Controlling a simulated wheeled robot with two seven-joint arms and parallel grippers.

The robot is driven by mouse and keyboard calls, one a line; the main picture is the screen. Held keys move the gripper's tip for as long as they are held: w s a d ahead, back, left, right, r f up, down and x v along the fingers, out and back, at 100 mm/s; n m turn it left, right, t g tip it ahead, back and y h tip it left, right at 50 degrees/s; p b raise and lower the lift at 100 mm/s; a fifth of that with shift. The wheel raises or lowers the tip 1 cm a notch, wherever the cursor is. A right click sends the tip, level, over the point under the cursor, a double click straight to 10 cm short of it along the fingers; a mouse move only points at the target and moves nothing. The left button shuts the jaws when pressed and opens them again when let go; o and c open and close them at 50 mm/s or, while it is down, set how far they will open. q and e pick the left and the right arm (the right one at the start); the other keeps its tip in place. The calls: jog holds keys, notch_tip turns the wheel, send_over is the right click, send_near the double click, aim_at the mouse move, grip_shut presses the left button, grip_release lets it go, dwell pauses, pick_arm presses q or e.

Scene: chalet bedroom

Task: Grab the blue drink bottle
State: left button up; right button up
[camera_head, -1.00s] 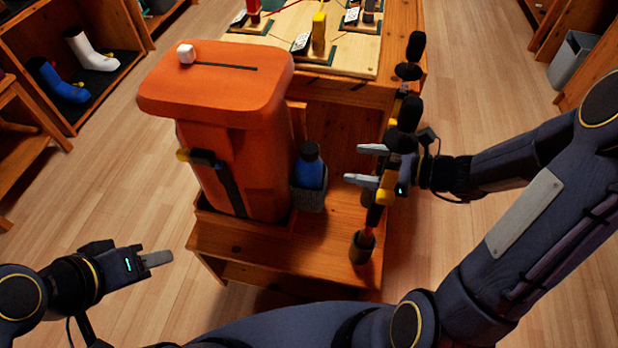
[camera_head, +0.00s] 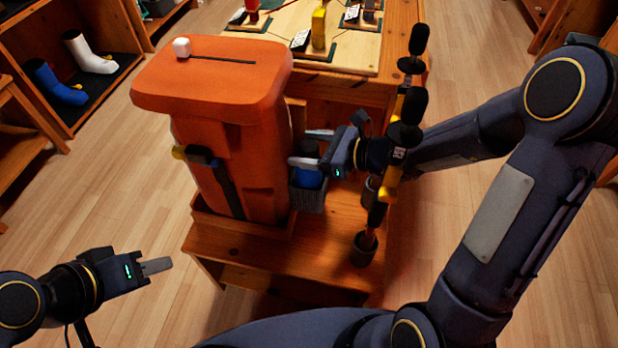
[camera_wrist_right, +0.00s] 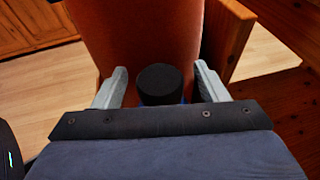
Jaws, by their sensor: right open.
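The blue drink bottle (camera_head: 309,178) stands upright in a grey mesh holder (camera_head: 307,201) beside the orange backpack-like bin. Its dark cap also shows in the right wrist view (camera_wrist_right: 159,79), between the two fingers. My right gripper (camera_head: 304,148) is open, with its fingers on either side of the bottle's cap; I cannot tell if they touch it. The gripper hides part of the bottle in the head view. My left gripper (camera_head: 157,266) is at the lower left, away from the bottle; its finger opening cannot be made out.
The large orange bin (camera_head: 235,140) stands just left of the bottle on a wooden bench (camera_head: 250,252). Upright poles with black and yellow grips (camera_head: 410,105) stand right of the bottle, close to my right arm. A wooden table with small items (camera_head: 345,60) is behind.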

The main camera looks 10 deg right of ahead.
grip_shut()
dwell(0.4)
jog(key=shift+r, duration=0.2)
